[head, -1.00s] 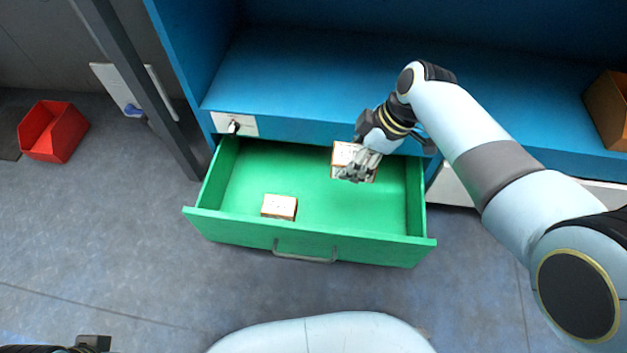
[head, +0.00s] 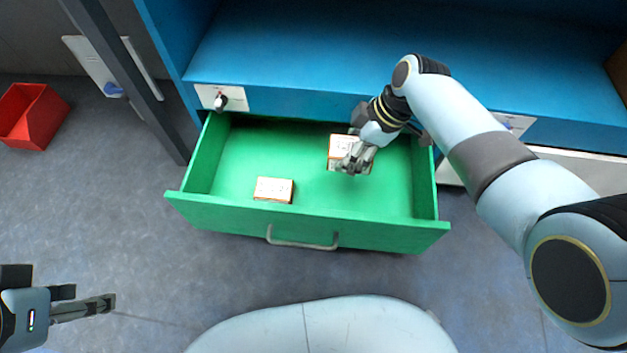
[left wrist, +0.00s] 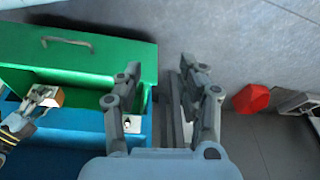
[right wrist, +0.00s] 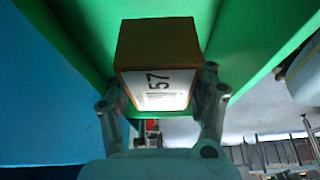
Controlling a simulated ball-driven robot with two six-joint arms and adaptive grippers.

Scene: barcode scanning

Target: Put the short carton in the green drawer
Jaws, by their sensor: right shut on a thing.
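The green drawer (head: 300,225) is pulled open below the blue shelf. My right gripper (head: 352,163) is over the right part of the drawer, shut on a white and brown carton (head: 341,144). In the right wrist view this carton (right wrist: 157,45) sits between the two fingers, with "57" on its white label. The fingers hide part of it, and I cannot tell whether it touches the drawer floor. A second small carton (head: 273,189) lies in the drawer near its front left. My left gripper (head: 92,298) is open and empty, outside the drawer at the lower left.
A red bin (head: 30,116) stands on the floor at the far left. A dark post (head: 125,80) stands left of the drawer. The drawer's front handle (head: 303,241) faces me. The blue shelf top (head: 290,60) is mostly clear, as is the drawer's middle floor.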

